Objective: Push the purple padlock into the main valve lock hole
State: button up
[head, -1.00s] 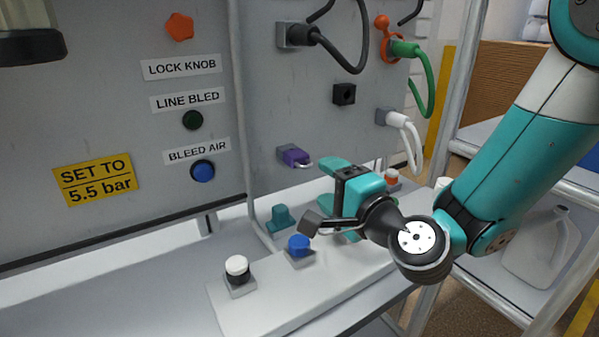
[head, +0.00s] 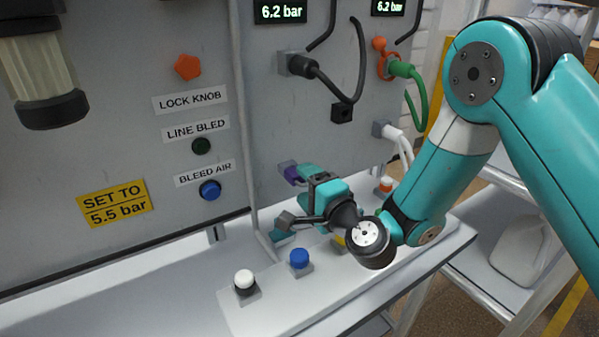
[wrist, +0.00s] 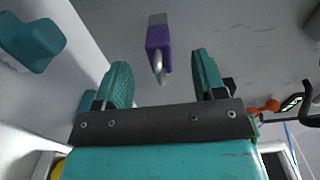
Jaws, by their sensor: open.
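The purple padlock (head: 289,172) sits at the grey panel, low on its right section, and is partly covered by my gripper in the head view. In the wrist view the padlock (wrist: 158,38) has its purple body toward the panel and its silver shackle toward me. My gripper (wrist: 162,72) is open and empty. Its two teal fingers lie either side of the padlock's line, with the shackle end just ahead of the gap. No contact shows. In the head view my gripper (head: 309,174) is close beside the padlock. I cannot make out the lock hole.
Above on the panel are a black plug with cable (head: 302,65), a green hose (head: 402,70) and a white plug (head: 390,131).

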jog(key=shift+c, duration=0.5)
grip_shut()
jog(key=shift+s+d+b, duration=0.35)
jog(key=shift+s+b, duration=0.15)
jog(key=shift+b, duration=0.5)
jog(key=b+v, duration=0.2)
jog(key=b, duration=0.1)
jog(key=shift+s+d, duration=0.2)
jog(key=shift+s, duration=0.05)
dwell(0.4)
jog(key=shift+w+a+r, duration=0.1)
